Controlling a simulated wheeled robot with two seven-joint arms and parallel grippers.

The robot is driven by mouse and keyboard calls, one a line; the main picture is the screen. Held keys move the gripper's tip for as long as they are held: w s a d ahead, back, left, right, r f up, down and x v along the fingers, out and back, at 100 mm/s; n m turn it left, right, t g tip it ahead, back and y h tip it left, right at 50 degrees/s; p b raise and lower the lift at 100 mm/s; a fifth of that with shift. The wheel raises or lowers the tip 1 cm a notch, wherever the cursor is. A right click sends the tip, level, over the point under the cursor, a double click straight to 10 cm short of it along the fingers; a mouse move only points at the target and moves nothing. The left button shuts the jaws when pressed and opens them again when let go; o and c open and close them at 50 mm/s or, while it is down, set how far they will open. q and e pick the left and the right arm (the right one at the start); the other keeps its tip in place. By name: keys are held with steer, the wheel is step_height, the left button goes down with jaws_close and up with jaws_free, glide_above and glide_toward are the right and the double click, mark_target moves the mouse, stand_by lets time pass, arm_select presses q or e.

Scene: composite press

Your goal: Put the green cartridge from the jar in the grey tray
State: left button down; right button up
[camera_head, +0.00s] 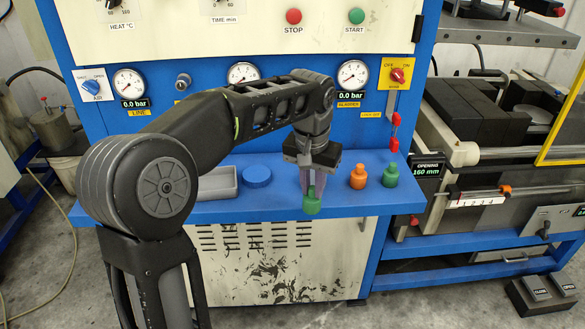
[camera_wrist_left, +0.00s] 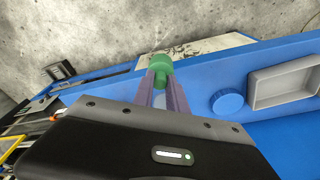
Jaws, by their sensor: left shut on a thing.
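My left gripper (camera_head: 314,180) is shut on a green cartridge (camera_head: 312,202) and points down near the front edge of the blue shelf. The cartridge (camera_wrist_left: 160,66) sits at the fingertips in the left wrist view, where the gripper (camera_wrist_left: 159,86) also shows. The grey tray (camera_head: 230,192) is on the shelf to the left of the gripper; in the left wrist view the tray (camera_wrist_left: 256,97) is at the right. I cannot clearly make out the jar; the gripper and arm cover part of the shelf. My right gripper is not in view.
A round blue lid (camera_head: 257,176) lies between tray and gripper. An orange cartridge (camera_head: 358,177) and another green one (camera_head: 391,176) stand to the right on the blue shelf (camera_head: 270,207). The press panel with gauges rises behind.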

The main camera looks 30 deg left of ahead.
arm_select(q)
steer(key=d+f+m, duration=0.1)
steer(key=d+f, duration=1)
steer(key=f, duration=0.1)
steer(key=shift+w+d+f+m, duration=0.2)
steer(key=shift+f+m, duration=0.05)
steer(key=shift+m, duration=0.15)
